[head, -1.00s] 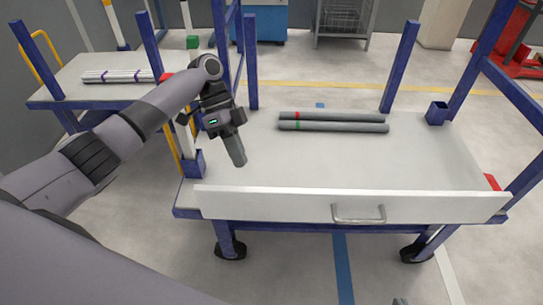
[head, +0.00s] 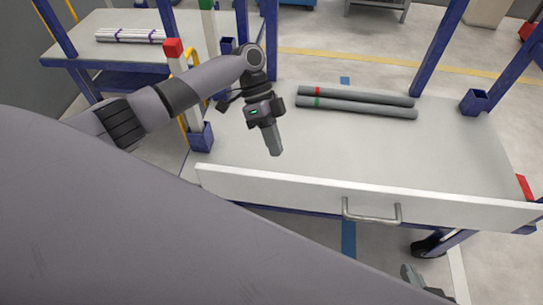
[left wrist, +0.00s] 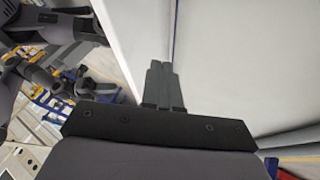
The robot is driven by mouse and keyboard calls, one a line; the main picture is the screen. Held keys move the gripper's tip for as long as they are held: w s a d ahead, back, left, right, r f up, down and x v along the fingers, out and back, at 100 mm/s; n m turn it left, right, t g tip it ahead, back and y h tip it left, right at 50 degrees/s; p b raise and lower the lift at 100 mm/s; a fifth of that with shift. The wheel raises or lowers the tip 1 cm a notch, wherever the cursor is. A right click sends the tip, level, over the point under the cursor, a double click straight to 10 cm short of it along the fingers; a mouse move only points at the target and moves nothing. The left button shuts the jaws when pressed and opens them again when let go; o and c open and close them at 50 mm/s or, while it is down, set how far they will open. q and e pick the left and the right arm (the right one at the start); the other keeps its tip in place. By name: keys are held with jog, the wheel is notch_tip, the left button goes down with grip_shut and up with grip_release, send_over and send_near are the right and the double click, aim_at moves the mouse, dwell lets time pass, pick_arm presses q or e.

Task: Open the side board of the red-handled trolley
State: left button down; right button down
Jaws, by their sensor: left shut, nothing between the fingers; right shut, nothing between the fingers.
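The trolley's white side board (head: 290,193) runs along the near edge of its bed, with a metal handle (head: 371,212) on its outer face. It looks roughly upright; its exact tilt is hard to tell. A red handle (head: 525,187) shows at the right end, and a red-topped post (head: 173,48) stands at the left. My left gripper (head: 275,148) is shut and empty over the bed, on the inner side of the board. In the left wrist view its fingers (left wrist: 163,88) point between white panels. My right gripper (head: 412,277) is shut, partly cut off at the bottom, below the handle.
Two grey pipes with red and green bands (head: 356,102) lie on the trolley bed (head: 420,150). Blue uprights (head: 440,45) stand at its corners. Another trolley with thin bundled pipes (head: 130,36) is at back left. The bed's middle is clear.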

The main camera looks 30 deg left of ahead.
pick_arm(q)
jog(key=shift+s+d, duration=0.3)
jog(key=shift+s, duration=0.65)
jog(key=shift+s+d, duration=0.3)
jog(key=shift+s, duration=0.6)
jog(key=shift+r+p, duration=0.1)
jog(key=shift+p, duration=0.25)
